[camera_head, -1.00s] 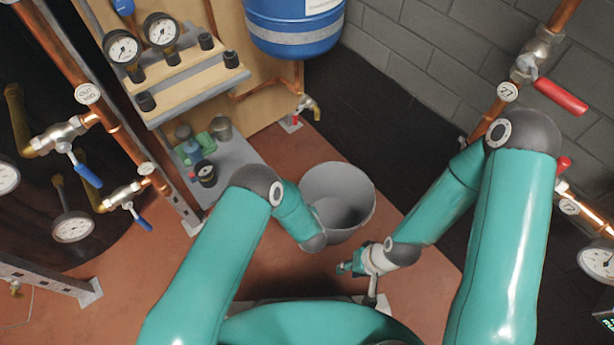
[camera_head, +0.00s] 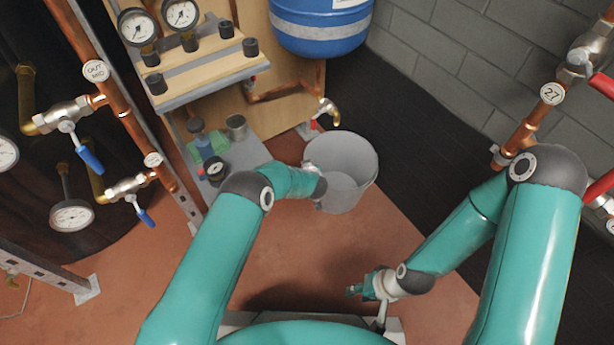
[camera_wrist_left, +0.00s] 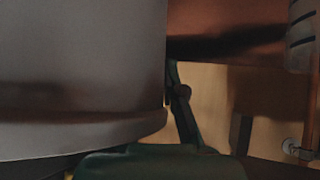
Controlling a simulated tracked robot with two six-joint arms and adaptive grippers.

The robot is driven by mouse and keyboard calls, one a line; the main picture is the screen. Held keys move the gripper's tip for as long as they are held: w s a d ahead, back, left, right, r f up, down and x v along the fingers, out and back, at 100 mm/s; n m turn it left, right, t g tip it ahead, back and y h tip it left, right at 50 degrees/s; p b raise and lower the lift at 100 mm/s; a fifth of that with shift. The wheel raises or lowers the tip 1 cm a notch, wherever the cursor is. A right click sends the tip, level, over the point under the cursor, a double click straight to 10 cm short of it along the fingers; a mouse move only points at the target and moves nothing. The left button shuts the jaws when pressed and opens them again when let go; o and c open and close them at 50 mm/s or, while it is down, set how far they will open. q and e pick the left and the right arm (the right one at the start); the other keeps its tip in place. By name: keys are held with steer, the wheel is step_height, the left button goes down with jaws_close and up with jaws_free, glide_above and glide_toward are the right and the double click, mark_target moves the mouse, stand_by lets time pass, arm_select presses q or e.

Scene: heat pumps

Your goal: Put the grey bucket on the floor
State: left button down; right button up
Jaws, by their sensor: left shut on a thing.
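The grey bucket (camera_head: 352,160) is in the middle of the head view, upright or nearly so, with its open top showing. My left wrist meets its left side. In the left wrist view the bucket's wall (camera_wrist_left: 80,60) fills the left half, and part of my left gripper (camera_wrist_left: 180,115) shows dark beside it, shut on the bucket. In the head view that gripper's fingers are hidden. I cannot tell how high the bucket's base is. My right gripper (camera_head: 358,289) is away from the bucket, low in the head view; its fingers are too small to judge.
Reddish floor (camera_head: 400,240) is bare around and in front of the bucket. A low grey shelf (camera_head: 245,155) with small items stands to its left. A brass tap (camera_head: 327,110) and a blue tank (camera_head: 320,30) are behind it. Valved pipes flank both sides.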

arm_select(q)
steer(key=shift+w+a, duration=0.1)
steer(key=shift+w, duration=0.3)
steer(key=shift+f+b, duration=1.25)
steer(key=shift+f, duration=0.45)
steer(key=c, duration=1.3)
jaws_free()
